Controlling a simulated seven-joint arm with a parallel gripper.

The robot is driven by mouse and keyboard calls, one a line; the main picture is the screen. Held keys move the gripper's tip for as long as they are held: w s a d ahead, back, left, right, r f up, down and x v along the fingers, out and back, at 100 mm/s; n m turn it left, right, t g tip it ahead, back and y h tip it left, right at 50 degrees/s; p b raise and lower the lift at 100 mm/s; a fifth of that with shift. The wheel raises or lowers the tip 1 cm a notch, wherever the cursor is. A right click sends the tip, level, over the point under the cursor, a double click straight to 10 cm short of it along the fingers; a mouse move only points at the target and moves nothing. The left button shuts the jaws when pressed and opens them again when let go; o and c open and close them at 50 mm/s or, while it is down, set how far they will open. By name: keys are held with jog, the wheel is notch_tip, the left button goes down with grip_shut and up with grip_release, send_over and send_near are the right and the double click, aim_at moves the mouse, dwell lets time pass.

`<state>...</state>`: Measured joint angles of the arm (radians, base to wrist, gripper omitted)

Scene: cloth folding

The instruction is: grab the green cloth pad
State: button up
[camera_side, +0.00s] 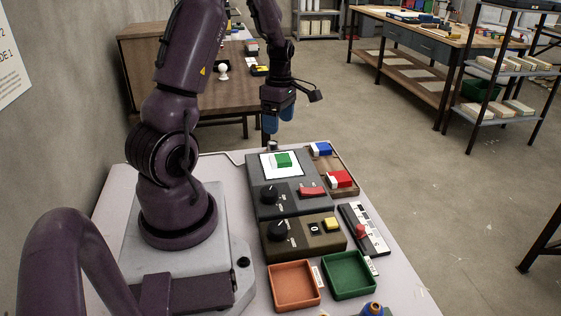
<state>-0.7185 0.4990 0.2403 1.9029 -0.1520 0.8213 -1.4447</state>
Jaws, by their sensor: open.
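A small green block-like pad (283,160) lies on a white square (268,171) on top of a dark grey control box; I take it for the green cloth pad. My gripper (278,124) hangs with its blue fingers pointing down, above and behind the box in the picture. It is open, and nothing shows between its fingers. It is apart from the green pad, which lies lower and slightly to the right. The pad's top and front are in plain view.
A wooden tray (351,190) with blue-and-white and red-and-white blocks stands right of the box. A brown knob box (297,242), an orange tray (293,306) and a green tray (348,293) are nearer the front. A slider panel (374,240) is at right.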

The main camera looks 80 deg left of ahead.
jog(key=w+a+n, duration=0.1)
jog(key=a+n, duration=0.2)
jog(key=n, duration=0.4)
send_over(284, 157)
jog(key=shift+t+y, duration=0.3)
jog(key=f, duration=0.7)
jog(key=shift+s, duration=0.3)
jog(key=shift+w+f, duration=0.15)
jog(key=shift+f, duration=1.3)
jog(key=shift+w+f, duration=0.1)
jog(key=shift+f, duration=1.35)
jog(key=c, duration=1.1)
jog(key=shift+r, duration=0.1)
